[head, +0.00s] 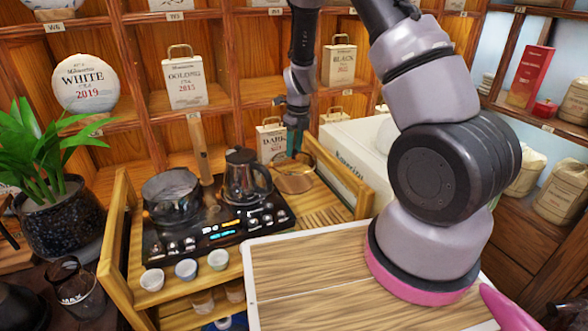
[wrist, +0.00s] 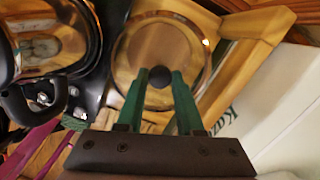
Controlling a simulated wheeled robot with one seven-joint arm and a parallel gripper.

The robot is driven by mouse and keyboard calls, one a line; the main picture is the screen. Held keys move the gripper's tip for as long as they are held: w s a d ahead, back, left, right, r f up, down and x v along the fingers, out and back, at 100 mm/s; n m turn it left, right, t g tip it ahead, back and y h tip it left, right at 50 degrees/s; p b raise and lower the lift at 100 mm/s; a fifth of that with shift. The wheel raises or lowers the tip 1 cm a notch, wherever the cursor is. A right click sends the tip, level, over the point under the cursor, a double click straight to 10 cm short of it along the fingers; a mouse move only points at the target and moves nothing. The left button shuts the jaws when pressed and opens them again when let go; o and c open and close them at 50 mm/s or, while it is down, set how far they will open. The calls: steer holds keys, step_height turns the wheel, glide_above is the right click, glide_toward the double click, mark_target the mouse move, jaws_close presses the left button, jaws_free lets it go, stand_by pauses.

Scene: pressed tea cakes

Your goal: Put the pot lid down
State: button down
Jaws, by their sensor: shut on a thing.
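The pot lid (wrist: 160,38) is a round glass disc with a metal rim and a dark knob; wood shows through it. In the head view the lid (head: 294,184) is at the back right of the wooden tea stand, right of the kettle. My gripper (wrist: 160,74) has its green fingers shut on the knob. In the head view my gripper (head: 294,148) points down over the lid. I cannot tell whether the lid touches the slatted wood or hangs just above it. The open glass pot (head: 172,200) stands on the left of the black cooker.
The kettle (head: 247,178) stands on the cooker (head: 208,240), close left of the lid. The stand's raised wooden rail (head: 340,172) and a white box (head: 352,150) are close right. Several small cups (head: 186,269) stand in front. Bare slats (head: 316,208) lie before the lid.

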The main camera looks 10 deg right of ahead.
steer(key=shift+f, duration=3.9)
steer(key=c, duration=0.5)
jaws_free()
steer(key=shift+f, duration=0.1)
steer(key=shift+c, duration=0.2)
